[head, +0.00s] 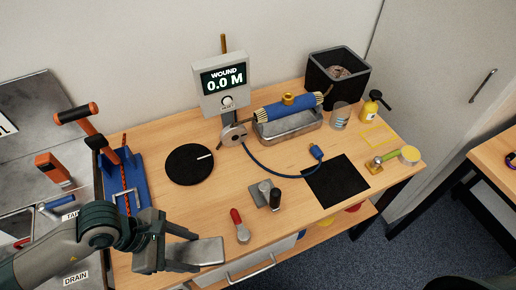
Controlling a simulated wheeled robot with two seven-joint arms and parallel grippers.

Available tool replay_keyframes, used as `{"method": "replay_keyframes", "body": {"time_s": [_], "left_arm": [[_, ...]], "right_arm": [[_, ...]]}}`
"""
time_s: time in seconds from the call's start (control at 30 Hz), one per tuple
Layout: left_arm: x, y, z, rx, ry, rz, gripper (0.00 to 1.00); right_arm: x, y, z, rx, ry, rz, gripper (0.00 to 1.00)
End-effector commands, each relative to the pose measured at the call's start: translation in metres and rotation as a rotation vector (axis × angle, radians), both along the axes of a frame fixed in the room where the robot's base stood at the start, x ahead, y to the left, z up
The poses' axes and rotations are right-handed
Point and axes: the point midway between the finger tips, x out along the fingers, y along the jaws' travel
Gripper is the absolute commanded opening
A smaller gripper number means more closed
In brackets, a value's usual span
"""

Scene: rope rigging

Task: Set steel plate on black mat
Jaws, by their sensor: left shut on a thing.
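My left gripper (165,246) reaches in from the lower left, above the table's front left edge. It is shut on a flat grey slab, which looks like the steel plate (203,251). The plate sticks out to the right of the fingers, and its left end is partly hidden by them. The square black mat (337,181) lies flat on the right part of the wooden table, with nothing on it. It is well to the right of my left gripper and farther back. My right gripper is not in view.
A grey block with a black knob (266,195) and a red-handled tool (240,226) stand between gripper and mat. A blue cable (270,173) ends by the mat's back edge. A round black disc (190,165) lies farther left.

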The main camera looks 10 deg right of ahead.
Motion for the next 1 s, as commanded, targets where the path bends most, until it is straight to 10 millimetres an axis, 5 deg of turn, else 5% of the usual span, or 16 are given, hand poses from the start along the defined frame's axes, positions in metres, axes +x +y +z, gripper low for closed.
{"method": "replay_keyframes", "body": {"time_s": [0.47,1.0], "left_arm": [[0.051,0.022,-0.016,0.002,-0.005,-0.661,0.01],[0.107,0.059,0.034,0.004,-0.005,-1.336,0.01]], "right_arm": [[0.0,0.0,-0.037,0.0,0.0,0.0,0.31],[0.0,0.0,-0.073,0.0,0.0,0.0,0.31]]}}
